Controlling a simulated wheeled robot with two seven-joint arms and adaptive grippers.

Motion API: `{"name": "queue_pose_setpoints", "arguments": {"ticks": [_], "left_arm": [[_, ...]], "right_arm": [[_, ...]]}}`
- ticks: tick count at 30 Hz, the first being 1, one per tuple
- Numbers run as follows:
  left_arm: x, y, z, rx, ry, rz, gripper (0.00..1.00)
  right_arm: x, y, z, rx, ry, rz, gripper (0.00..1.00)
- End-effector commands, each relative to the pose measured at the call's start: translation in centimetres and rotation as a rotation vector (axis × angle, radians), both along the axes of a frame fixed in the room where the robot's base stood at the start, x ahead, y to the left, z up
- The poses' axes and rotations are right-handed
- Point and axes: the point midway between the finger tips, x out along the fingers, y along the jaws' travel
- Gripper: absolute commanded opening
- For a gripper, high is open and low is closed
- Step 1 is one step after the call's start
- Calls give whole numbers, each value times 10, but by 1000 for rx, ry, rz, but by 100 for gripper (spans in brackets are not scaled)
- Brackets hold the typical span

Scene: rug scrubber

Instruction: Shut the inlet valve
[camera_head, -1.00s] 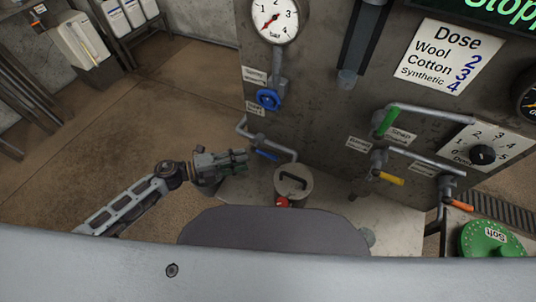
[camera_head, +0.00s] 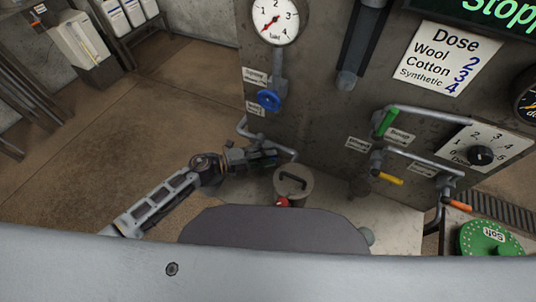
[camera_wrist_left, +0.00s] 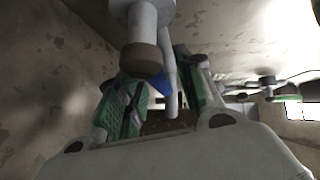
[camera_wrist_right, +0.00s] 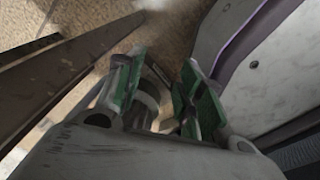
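A blue lever (camera_wrist_left: 160,82) on a grey pipe fitting shows between the fingers of my left gripper in the left wrist view. My right gripper (camera_wrist_right: 160,95) is open and empty in the right wrist view.
Green (camera_head: 386,122), yellow (camera_head: 390,178) and orange (camera_head: 458,205) levers sit on pipes further right.

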Motion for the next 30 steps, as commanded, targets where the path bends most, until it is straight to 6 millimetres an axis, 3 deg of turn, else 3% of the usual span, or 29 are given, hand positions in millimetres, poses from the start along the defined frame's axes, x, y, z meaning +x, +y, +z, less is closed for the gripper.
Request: {"name": "queue_pose_setpoints", "arguments": {"ticks": [6,12,21,30], "left_arm": [[2,-4,-1,0,0,0,36],[2,-4,-1,0,0,0,36],[1,-4,-1,0,0,0,0],[1,-4,-1,-1,1,-1,0]], "right_arm": [[1,-13,1,-13,-3,5,38],[1,-10,1,-11,-3,4,38],[1,1,0,2,-2,-1,38],[1,5,0,6,-2,-1,38]]}}
